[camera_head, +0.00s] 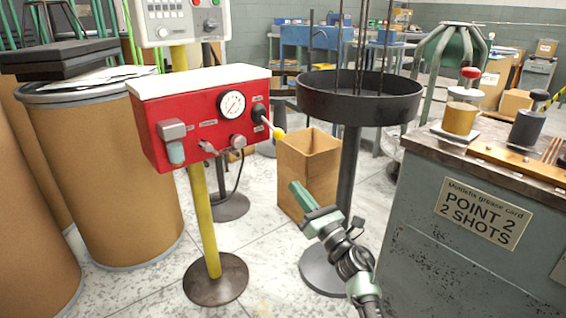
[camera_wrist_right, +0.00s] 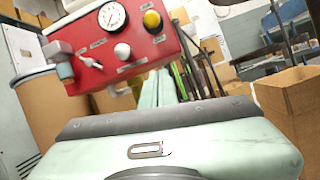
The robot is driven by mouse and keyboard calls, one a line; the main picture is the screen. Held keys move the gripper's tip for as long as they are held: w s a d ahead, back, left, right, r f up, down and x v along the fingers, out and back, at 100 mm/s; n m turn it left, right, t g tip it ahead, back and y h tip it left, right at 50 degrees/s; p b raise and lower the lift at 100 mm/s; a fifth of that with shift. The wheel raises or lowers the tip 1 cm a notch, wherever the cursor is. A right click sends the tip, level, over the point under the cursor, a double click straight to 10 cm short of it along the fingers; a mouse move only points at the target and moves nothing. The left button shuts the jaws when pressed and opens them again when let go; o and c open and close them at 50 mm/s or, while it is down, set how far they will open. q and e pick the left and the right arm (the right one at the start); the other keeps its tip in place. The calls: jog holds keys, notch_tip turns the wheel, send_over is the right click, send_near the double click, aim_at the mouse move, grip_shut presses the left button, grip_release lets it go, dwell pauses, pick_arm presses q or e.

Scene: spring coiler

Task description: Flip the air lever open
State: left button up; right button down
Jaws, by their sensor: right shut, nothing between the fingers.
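A red control box (camera_head: 205,115) with a white top stands on a yellow post. A lever with a black base and a yellow knob (camera_head: 279,133) sticks out from its right side, pointing down and right. In the right wrist view the yellow knob (camera_wrist_right: 152,19) is seen nearly end-on. A small metal lever (camera_head: 207,147) sits lower on the box front; the labels are too small to read. My right gripper (camera_head: 297,191) is shut and empty, below and slightly right of the yellow knob, apart from it. My left gripper is not in view.
A pressure gauge (camera_head: 231,104) is on the box. An open cardboard box (camera_head: 308,172) stands behind my right gripper. A round black tray on a stand (camera_head: 358,98) is to the right, and a grey cabinet (camera_head: 470,260) is at the far right. Brown drums (camera_head: 110,170) stand left.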

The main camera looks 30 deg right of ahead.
aim_at(273, 130)
jog(key=shift+r, duration=0.2)
jog(key=w+r, duration=0.7)
jog(key=w, duration=0.1)
jog(key=shift+w+d+r, duration=0.3)
jog(key=shift+p, duration=0.35)
